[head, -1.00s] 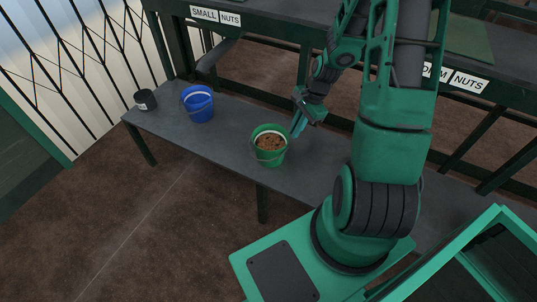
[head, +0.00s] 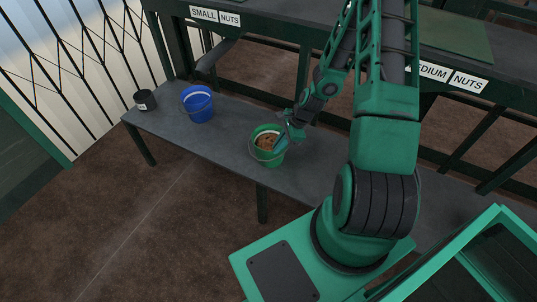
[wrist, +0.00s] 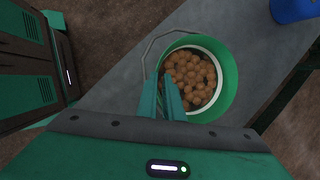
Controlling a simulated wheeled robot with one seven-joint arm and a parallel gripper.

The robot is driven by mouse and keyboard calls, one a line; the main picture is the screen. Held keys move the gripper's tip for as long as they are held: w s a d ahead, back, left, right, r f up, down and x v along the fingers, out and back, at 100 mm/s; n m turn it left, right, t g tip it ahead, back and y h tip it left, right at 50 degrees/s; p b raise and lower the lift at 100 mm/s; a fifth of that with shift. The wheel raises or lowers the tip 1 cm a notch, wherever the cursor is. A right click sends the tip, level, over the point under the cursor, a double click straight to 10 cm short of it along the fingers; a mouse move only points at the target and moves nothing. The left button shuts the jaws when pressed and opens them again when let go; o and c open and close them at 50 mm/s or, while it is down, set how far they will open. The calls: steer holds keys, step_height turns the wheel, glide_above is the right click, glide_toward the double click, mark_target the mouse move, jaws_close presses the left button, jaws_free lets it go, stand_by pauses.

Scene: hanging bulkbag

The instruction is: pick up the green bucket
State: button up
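The green bucket (head: 268,157) stands upright on the grey bench, full of round brown nuts. Its pale rim ring and thin wire handle show. The handle leans out to one side, to the left in the wrist view. My gripper (head: 281,143) is at the bucket's right rim in the head view, pointing down toward it. In the wrist view the two teal fingers (wrist: 161,82) lie close together at the left rim of the bucket (wrist: 229,75), with a narrow gap between them. I cannot tell whether they touch or clamp the rim.
A blue bucket (head: 198,106) and a small black pot (head: 145,100) stand farther left on the grey bench (head: 225,150). A dark rack with "SMALL NUTS" (head: 215,16) and "MEDIUM NUTS" labels runs behind. The bench between the blue and green buckets is clear.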

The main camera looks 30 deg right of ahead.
mark_target(273, 155)
steer(key=shift+x, duration=2.55)
steer(key=shift+s, duration=0.1)
jaws_close()
steer(key=shift+r, duration=0.2)
